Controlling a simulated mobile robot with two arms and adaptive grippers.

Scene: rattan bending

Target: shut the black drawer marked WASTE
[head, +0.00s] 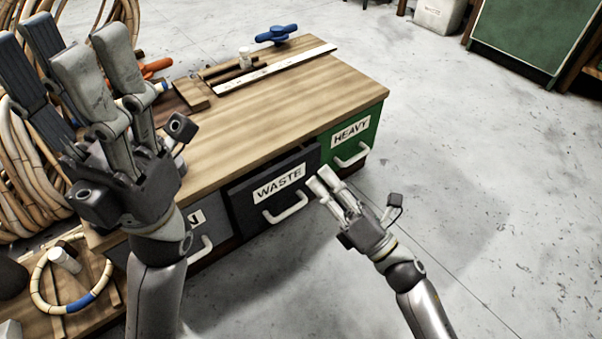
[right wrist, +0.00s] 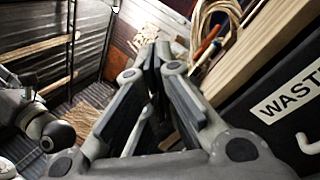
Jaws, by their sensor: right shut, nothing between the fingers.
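The black drawer marked WASTE (head: 245,208) is in the middle of the bench front in the head view, with a white label and a pale handle (head: 287,208). Its front stands slightly proud of its neighbours, with a dark strip above it. In the right wrist view its front (right wrist: 262,135) is at the right edge, partly cut off. My right gripper (head: 321,182) is shut and empty, just right of the handle; contact cannot be told. Its fingers (right wrist: 152,65) meet in the right wrist view. My left gripper (head: 72,62) is open and empty, raised over the bench's left end.
A green HEAVY drawer (head: 350,138) is to the right and a grey drawer (head: 210,222) to the left. The wooden top (head: 290,105) holds a ruler (head: 275,70), a blue clamp (head: 276,35) and orange tools. Rattan coils (head: 35,170) stand left. The floor at right is clear.

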